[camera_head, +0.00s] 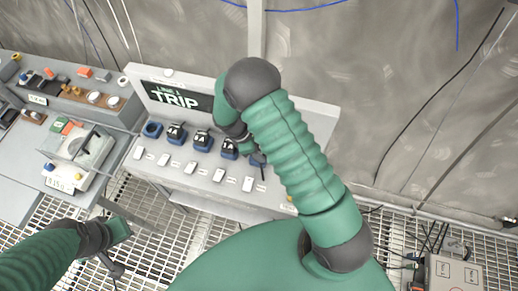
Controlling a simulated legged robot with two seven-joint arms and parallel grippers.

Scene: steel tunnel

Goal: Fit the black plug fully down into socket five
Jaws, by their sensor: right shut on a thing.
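A light grey panel (190,172) carries a row of blue sockets. The leftmost socket (152,130) looks empty. Black plugs sit in the three sockets to its right, such as the second (177,132) and third (203,140). The rightmost blue socket (258,159) is partly hidden by my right gripper (250,151). That gripper reaches down at this socket and is shut on the black plug, which is mostly hidden. I cannot tell how deep the plug sits. My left gripper (114,265) hangs over the grating at lower left, away from the panel; its jaw opening is unclear.
White switches (190,167) line the panel's front. A "TRIP" sign (176,97) stands behind the sockets. A cluttered bench (75,100) is at left, and a grey box with cables (455,272) is at lower right. Metal grating covers the floor.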

